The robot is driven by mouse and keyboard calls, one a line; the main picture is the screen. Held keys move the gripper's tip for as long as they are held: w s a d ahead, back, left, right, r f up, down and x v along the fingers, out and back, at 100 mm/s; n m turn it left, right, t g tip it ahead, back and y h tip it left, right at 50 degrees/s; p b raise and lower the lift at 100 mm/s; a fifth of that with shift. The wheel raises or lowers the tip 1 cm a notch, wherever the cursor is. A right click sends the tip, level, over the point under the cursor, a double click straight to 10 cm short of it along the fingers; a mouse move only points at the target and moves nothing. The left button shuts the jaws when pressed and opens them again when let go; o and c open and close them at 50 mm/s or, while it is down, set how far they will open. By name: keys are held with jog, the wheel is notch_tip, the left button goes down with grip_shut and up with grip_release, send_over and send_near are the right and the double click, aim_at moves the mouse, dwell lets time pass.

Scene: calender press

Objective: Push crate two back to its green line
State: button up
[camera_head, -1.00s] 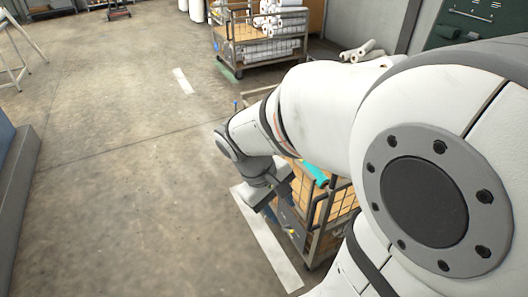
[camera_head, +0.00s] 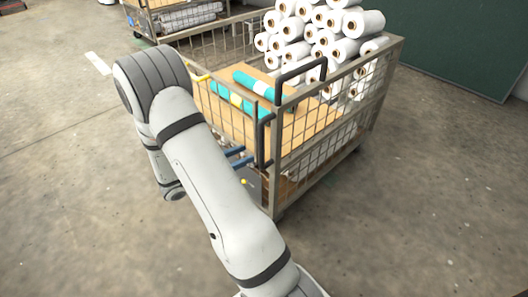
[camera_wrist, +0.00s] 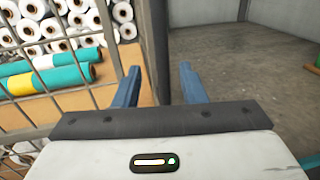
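A wire-mesh crate (camera_head: 385,58) with a wooden floor stands close in front of me, holding stacked white rolls and teal rolls. Its mesh side also shows in the wrist view (camera_wrist: 60,104). No number is readable on it, so I cannot tell if it is crate two. My gripper (camera_head: 238,158) is at the crate's near left side, low, partly behind my arm. In the wrist view its two blue fingers (camera_wrist: 160,86) are apart, with a dark upright post (camera_wrist: 155,45) seen between them; contact is unclear. No green floor line is clearly visible.
A second crate (camera_head: 212,38) with rolls stands behind at the upper left. A white floor mark (camera_head: 98,62) lies to the left. A dark green panel (camera_head: 450,50) is at the upper right. Concrete floor is open to the left and right.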

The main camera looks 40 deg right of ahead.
aim_at(261, 147)
jog(key=d, duration=0.2)
jog(key=d+b, duration=0.1)
jog(key=d, duration=0.1)
jog(key=s+d, duration=0.1)
jog(key=d, duration=0.2)
jog(key=shift+b, duration=0.4)
jog(key=shift+c, duration=0.5)
jog(key=shift+r, duration=0.1)
grip_shut()
